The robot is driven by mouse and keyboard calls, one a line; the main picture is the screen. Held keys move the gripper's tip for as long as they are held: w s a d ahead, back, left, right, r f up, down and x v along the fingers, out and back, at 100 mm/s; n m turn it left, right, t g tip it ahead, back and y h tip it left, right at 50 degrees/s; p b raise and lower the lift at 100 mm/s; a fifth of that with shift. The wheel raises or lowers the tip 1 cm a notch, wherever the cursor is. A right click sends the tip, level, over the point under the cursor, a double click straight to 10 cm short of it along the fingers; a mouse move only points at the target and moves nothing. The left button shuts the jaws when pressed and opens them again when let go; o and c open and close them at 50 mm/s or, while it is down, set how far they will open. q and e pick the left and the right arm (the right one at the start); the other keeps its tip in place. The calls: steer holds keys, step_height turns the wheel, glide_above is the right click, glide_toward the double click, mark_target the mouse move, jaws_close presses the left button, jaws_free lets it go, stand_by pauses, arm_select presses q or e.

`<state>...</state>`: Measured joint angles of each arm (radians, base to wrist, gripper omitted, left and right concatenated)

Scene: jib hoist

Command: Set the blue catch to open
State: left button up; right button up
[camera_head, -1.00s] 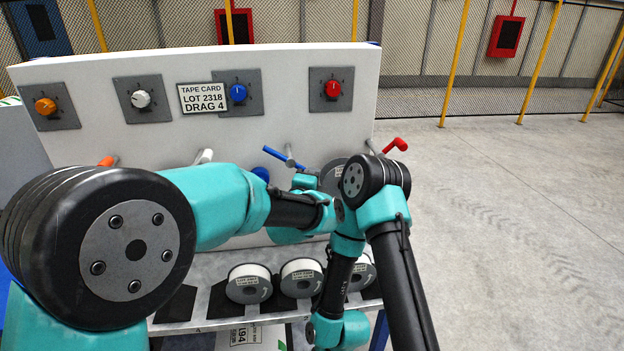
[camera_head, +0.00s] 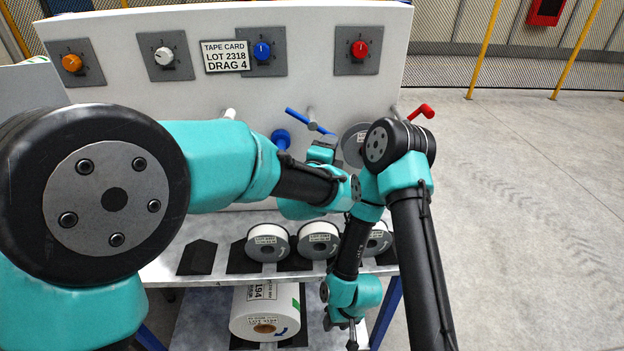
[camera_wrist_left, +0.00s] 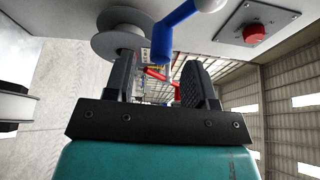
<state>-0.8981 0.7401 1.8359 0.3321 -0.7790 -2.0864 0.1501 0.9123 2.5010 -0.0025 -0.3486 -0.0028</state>
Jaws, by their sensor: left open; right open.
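The blue catch (camera_head: 297,115) is a blue bar on a grey pivot on the white panel, slanting down to the right. In the left wrist view, the bar's bent blue end (camera_wrist_left: 162,42) shows just beyond my left gripper (camera_wrist_left: 157,68), roughly in line with the gap between its fingers. That gripper is open, with nothing seen gripped; I cannot tell whether it touches the bar. In the head view the left gripper is mostly hidden by its own arm, just below the catch. My right gripper (camera_head: 351,335) hangs low at the shelf's front, open and empty.
Above the catch is a blue dial (camera_head: 262,50). A blue knob (camera_head: 281,139) is left of it, a grey reel (camera_head: 354,142) below right, and a red handle (camera_head: 423,111) at the panel's right edge. Several white rolls (camera_head: 267,243) stand on the ledge. Floor at right is clear.

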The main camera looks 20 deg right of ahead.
arm_select(q)
steer(key=v, duration=1.3)
steer(key=shift+f, duration=0.15)
steer(key=w+a+f+n+g+y, duration=0.3)
steer(key=a+f+n, duration=0.4)
steer(key=a+f, duration=0.55)
steer(key=w+a+f+n+g+y, duration=0.25)
steer(key=a+f+n, duration=0.6)
steer(key=f, duration=0.65)
steer(key=s+a+f+n+g+y, duration=0.2)
steer(key=s+a+f+n+g, duration=0.5)
steer(key=s+a+f+n, duration=0.6)
steer(key=s+a+f, duration=0.2)
steer(key=a+f, duration=0.3)
steer(key=a, duration=0.2)
steer(key=shift+s+f, duration=0.3)
steer(key=shift+s, duration=0.1)
